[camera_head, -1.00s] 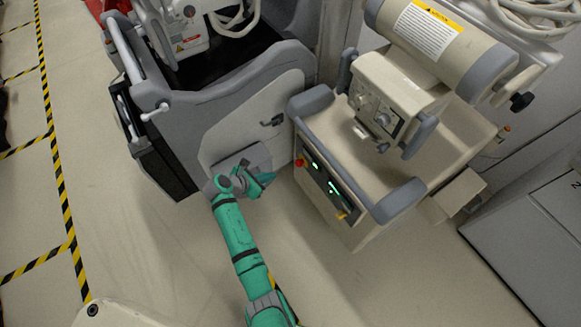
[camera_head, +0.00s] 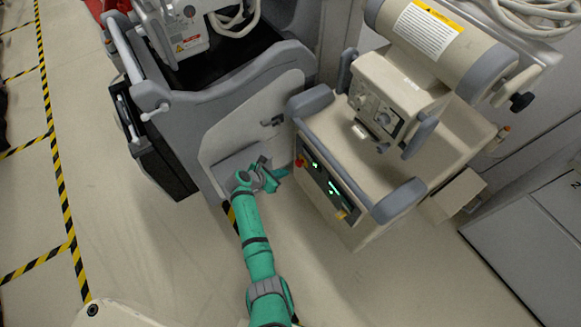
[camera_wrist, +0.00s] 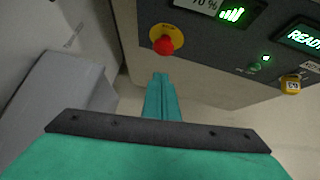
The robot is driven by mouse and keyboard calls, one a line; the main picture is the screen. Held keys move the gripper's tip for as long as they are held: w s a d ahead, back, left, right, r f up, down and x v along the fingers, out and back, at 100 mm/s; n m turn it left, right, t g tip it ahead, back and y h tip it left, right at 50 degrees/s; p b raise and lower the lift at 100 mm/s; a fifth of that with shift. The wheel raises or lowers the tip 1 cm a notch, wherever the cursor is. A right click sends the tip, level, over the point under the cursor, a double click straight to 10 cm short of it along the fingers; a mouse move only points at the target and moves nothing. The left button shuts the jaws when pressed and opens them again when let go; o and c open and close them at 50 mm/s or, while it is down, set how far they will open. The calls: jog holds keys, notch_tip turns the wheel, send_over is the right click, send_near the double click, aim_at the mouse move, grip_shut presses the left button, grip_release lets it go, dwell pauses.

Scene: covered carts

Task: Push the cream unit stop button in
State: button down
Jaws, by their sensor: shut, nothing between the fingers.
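The cream unit (camera_head: 385,150) stands right of centre in the head view, with a dark control panel (camera_head: 325,185) on its near left face. Its stop button (camera_head: 299,162) is a red knob at the panel's left end. In the wrist view the red button (camera_wrist: 164,45) sits on a yellow disc, above and slightly left of the fingertips. My gripper (camera_head: 283,173) is just left of the panel, close below the button. It also shows in the wrist view (camera_wrist: 161,77), shut and empty, with its tips apart from the button as far as I can see.
A grey cart (camera_head: 240,110) with a pale side panel stands close left of my gripper. The unit's panel also carries green displays (camera_wrist: 232,14) and a yellow key-like knob (camera_wrist: 291,85). The floor in front is clear. A grey cabinet (camera_head: 530,235) stands at the right.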

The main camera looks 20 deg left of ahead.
jog(key=shift+w+d+f, duration=0.1)
jog(key=shift+w+d, duration=0.3)
jog(key=shift+w, duration=0.3)
jog(key=shift+w+d+f, duration=0.1)
jog(key=shift+w+d, duration=0.25)
jog(key=shift+w, duration=0.3)
jog(key=shift+w+d+f, duration=0.1)
jog(key=shift+w+d, duration=0.3)
jog(key=shift+w, duration=0.3)
jog(key=shift+r, duration=0.1)
jog(key=shift+w+d+r, duration=0.15)
jog(key=shift+w+d, duration=0.65)
jog(key=shift+w, duration=0.1)
jog(key=shift+s+a, duration=0.25)
jog(key=shift+s, duration=0.15)
send_near(297, 165)
jog(key=s+a+r, duration=0.1)
jog(key=s+a, duration=0.2)
jog(key=s, duration=0.2)
jog(key=shift+a+r, duration=0.35)
jog(key=shift+s, duration=0.2)
jog(key=shift+s+d, duration=0.1)
